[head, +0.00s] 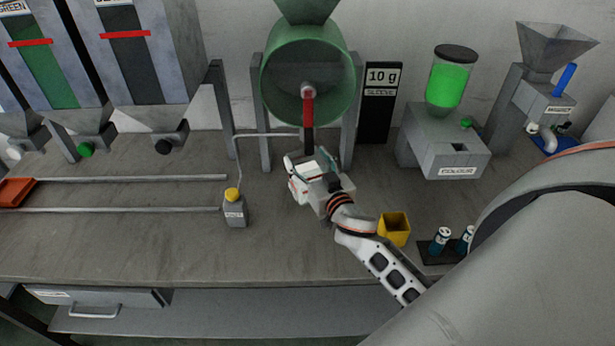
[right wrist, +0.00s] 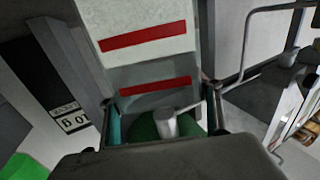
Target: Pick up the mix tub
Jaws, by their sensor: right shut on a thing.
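A pale white-grey tub with red bands, which looks like the mix tub (head: 299,187), is in my right gripper (head: 315,183) in front of the green drum. In the right wrist view the tub (right wrist: 146,22) fills the upper middle, and my right gripper (right wrist: 163,112) has a finger on each side of it. The gripper is shut on it. In the head view the gripper and wrist cover part of the tub, so I cannot tell whether its base touches the bench. My left gripper is not in view.
The green drum (head: 280,88) with a red handle (head: 308,108) stands close behind the tub. A yellow bin (head: 394,229) and a dark holder with small bottles (head: 440,240) lie right. The front-left bench (head: 150,245) is clear.

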